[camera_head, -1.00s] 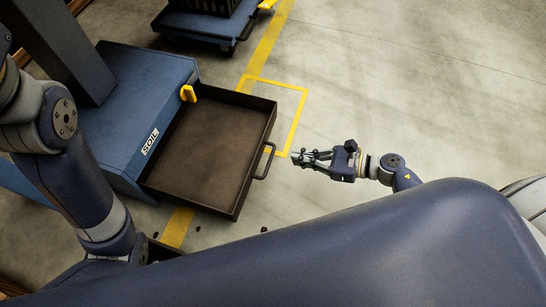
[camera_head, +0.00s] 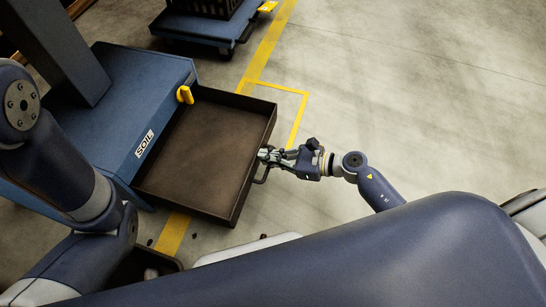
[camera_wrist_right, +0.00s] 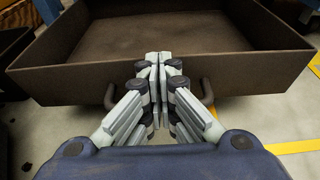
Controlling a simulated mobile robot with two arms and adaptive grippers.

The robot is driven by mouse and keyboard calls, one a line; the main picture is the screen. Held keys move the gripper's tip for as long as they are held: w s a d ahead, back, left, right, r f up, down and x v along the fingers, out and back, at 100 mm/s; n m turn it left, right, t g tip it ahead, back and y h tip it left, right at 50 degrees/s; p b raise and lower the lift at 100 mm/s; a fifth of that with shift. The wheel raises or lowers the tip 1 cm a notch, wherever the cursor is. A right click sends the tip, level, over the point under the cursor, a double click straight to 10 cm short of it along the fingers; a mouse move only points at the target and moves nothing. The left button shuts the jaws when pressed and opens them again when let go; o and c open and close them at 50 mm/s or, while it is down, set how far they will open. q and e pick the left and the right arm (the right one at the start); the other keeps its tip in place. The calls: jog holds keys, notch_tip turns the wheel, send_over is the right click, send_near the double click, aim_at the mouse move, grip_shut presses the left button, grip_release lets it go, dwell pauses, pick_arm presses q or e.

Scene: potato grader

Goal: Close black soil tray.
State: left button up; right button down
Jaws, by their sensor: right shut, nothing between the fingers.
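The black soil tray (camera_head: 205,150) is pulled out of the blue unit marked SOIL (camera_head: 130,105) and looks empty. Its front wall shows in the right wrist view (camera_wrist_right: 70,82). A bar handle (camera_head: 265,175) sits on that front wall. My right gripper (camera_head: 262,154) is shut and empty, its fingertips at the front wall by the handle. In the right wrist view the closed fingers (camera_wrist_right: 158,62) stand between the two ends of the handle (camera_wrist_right: 207,92) and cover its middle. Whether they touch the wall I cannot tell. My left gripper is not in view.
A yellow latch-like piece (camera_head: 185,95) stands at the tray's back corner. A blue cart (camera_head: 205,28) with a dark crate is at the top. Yellow lines (camera_head: 268,60) mark the floor. Small dark lumps lie on the floor near the tray. The floor at right is clear.

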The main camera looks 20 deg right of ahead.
send_over(229, 157)
jog(key=w+a+b, duration=0.1)
jog(key=w+a, duration=0.1)
jog(key=a, duration=0.2)
jog(key=w+a+b, duration=0.1)
jog(key=w+a, duration=0.2)
jog(key=a, duration=0.1)
jog(key=w+a+b, duration=0.2)
jog(key=w+a, duration=0.1)
jog(key=a, duration=0.1)
jog(key=shift+a+f, duration=0.1)
jog(key=shift+w+a, duration=0.45)
jog(key=shift+a, duration=0.2)
jog(key=shift+d+r, duration=0.1)
jog(key=shift+r, duration=0.1)
